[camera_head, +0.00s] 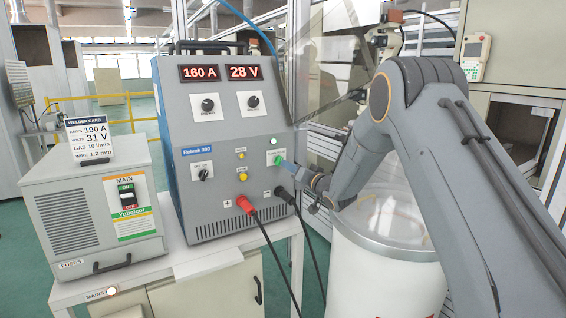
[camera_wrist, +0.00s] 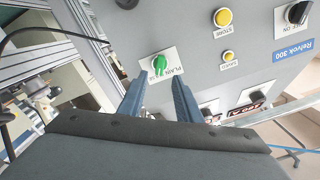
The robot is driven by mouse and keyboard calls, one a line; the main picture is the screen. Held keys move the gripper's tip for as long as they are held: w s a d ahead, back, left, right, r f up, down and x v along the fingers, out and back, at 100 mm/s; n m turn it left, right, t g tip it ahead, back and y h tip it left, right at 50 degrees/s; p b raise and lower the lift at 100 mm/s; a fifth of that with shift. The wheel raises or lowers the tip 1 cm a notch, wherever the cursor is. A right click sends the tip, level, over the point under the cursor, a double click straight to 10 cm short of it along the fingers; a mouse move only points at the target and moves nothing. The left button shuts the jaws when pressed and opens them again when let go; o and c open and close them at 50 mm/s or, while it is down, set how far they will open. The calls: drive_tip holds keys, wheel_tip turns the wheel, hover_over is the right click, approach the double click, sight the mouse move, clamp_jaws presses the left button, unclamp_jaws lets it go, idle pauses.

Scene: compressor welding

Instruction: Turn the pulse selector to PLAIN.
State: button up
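The pulse selector (camera_head: 277,158) is a green knob on a white label plate at the right of the welder's sloping front panel. In the wrist view the green knob (camera_wrist: 160,63) shows with the word PLAIN partly readable beside it; which way it points I cannot tell. My gripper (camera_wrist: 158,82) is open, its two blue fingers pointing at the panel, apart, with the knob just beyond and between their tips. In the head view my gripper (camera_head: 292,168) is close to the right side of the selector. Whether a finger touches the knob I cannot tell.
The welder (camera_head: 225,130) shows 160 A and 28 V, with black dials, yellow buttons and red and black cables below. A main switch box (camera_head: 95,210) with a welder card (camera_head: 90,138) stands left. A white drum (camera_head: 390,265) is beneath my arm.

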sight(279, 161)
drive_tip(key=p+x, duration=0.1)
drive_tip(key=x, duration=0.5)
drive_tip(key=shift+w, duration=0.15)
drive_tip(key=shift+a, duration=0.1)
clamp_jaws()
